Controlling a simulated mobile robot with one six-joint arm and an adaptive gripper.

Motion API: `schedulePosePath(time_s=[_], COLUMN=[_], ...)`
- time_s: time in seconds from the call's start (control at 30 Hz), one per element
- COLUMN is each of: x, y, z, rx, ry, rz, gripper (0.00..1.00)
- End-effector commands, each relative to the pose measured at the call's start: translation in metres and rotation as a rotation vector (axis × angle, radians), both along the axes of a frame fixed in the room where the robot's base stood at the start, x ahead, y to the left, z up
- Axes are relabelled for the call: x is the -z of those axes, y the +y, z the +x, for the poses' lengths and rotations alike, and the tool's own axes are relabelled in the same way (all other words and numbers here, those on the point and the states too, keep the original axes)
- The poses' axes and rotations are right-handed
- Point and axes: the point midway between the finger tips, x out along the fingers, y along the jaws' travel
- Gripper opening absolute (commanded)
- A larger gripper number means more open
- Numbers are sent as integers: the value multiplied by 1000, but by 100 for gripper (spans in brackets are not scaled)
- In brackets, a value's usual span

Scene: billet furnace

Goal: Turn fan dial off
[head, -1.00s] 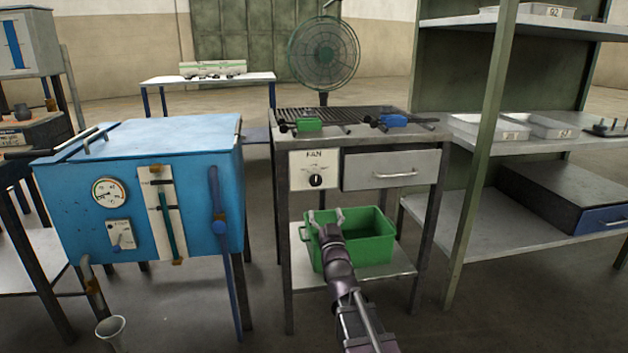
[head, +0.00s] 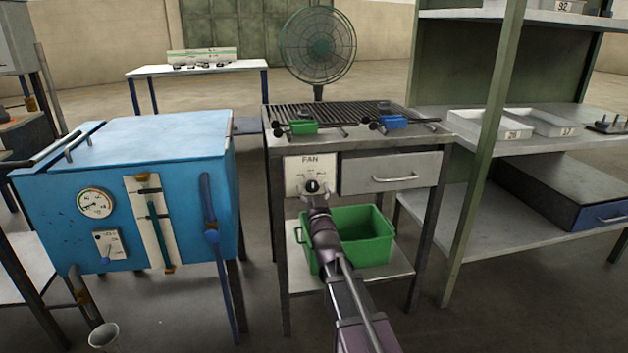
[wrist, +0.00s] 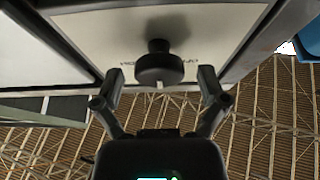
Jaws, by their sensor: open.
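The fan dial (head: 312,186) is a small black knob on a white panel labelled FAN (head: 298,172), at the front left of the grey bench. My gripper (head: 315,199) is just below and in front of the dial in the head view, and the arm hides part of the panel's lower edge. In the wrist view the dial (wrist: 159,65) shows dark against the pale panel, beyond my fingers and roughly centred between them. My gripper (wrist: 160,88) is open and empty there. The dial's exact pointer setting is too small to read.
A drawer with a handle (head: 395,178) is right of the panel. A green bin (head: 365,252) stands on the shelf below. A green fan (head: 318,45) stands behind the bench. A blue furnace box (head: 150,150) is to the left, with a narrow gap between.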

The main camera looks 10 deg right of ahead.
Motion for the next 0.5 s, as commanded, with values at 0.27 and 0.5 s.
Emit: schedulePosePath(time_s=[0.27,0.5], x=[-3,-3], y=[-2,-7], z=[3,3], rx=[2,8], ry=[0,0], rz=[0,0], gripper=[92,77])
